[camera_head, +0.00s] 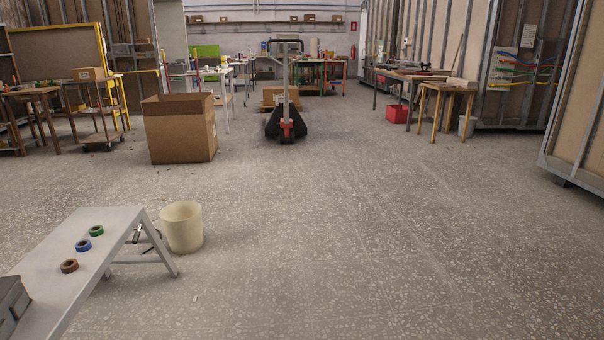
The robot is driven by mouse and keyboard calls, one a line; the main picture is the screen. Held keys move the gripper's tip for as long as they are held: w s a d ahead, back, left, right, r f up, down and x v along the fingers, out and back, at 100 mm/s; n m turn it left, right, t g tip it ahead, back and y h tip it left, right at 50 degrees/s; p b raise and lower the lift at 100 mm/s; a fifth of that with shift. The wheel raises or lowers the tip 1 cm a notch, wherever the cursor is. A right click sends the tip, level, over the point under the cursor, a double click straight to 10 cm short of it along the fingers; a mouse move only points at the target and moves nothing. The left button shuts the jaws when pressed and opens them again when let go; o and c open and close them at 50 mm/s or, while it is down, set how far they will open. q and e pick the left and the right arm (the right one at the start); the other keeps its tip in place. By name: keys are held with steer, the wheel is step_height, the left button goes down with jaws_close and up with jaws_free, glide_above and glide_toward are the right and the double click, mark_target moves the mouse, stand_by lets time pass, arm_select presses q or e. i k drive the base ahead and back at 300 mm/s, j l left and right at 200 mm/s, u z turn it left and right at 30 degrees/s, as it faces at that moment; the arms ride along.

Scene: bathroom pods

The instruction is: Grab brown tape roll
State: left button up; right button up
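The brown tape roll (69,266) lies flat on a light grey bench (50,290) at the lower left of the head view. It is the nearest of three rolls in a slanting row. A blue tape roll (83,246) lies just beyond it, and a green tape roll (96,231) lies farther on, near the bench's far end. The rolls are apart from each other. Neither of my grippers shows in this view.
A dark grey case (12,302) sits on the bench's near left part. A cream bucket (182,227) stands on the floor beside the bench. A cardboard box (180,128) and a pallet jack (286,100) stand farther back. The floor at centre and right is clear.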

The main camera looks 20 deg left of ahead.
mark_target(70, 266)
steer(key=i+u, duration=0.8)
steer(key=i+l+u, duration=0.25)
steer(key=i+u, duration=0.15)
steer(key=i+l+u, duration=0.15)
steer(key=i+u, duration=0.2)
steer(key=i+l+u, duration=0.25)
steer(key=u, duration=0.15)
steer(key=i+l+u, duration=0.35)
